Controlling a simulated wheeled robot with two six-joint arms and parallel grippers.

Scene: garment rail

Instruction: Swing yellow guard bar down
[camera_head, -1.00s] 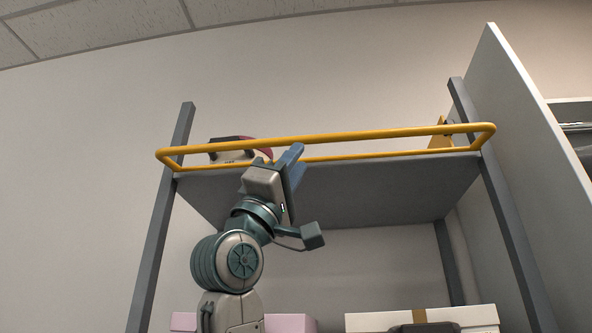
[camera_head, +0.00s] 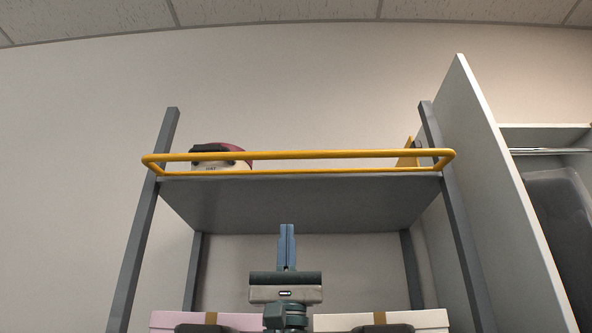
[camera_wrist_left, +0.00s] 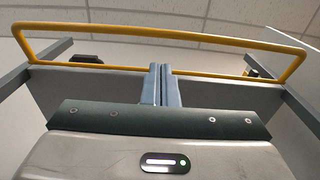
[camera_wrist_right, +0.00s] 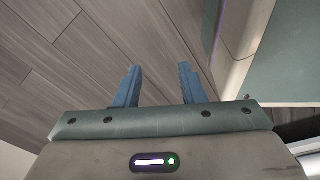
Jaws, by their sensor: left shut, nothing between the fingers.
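The yellow guard bar (camera_head: 300,155) is a long rounded loop along the front edge of the grey upper shelf (camera_head: 300,205). It stands up above the shelf edge, with its lower rail near that edge. It also spans the top of the left wrist view (camera_wrist_left: 160,33). My left gripper (camera_head: 287,228) points up in front of the rack, below the shelf and the bar. Its blue fingers are together and empty, apart from the bar in the head view. My right gripper (camera_wrist_right: 160,72) shows only in its own wrist view, with fingers apart and nothing between them, above a wooden floor.
A helmet-like dark red and white object (camera_head: 220,158) and a yellow triangular piece (camera_head: 408,158) sit on the shelf. Grey posts (camera_head: 148,225) hold it. A white panel (camera_head: 495,190) stands at the right. Pink (camera_head: 240,320) and white boxes (camera_head: 430,318) are below.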

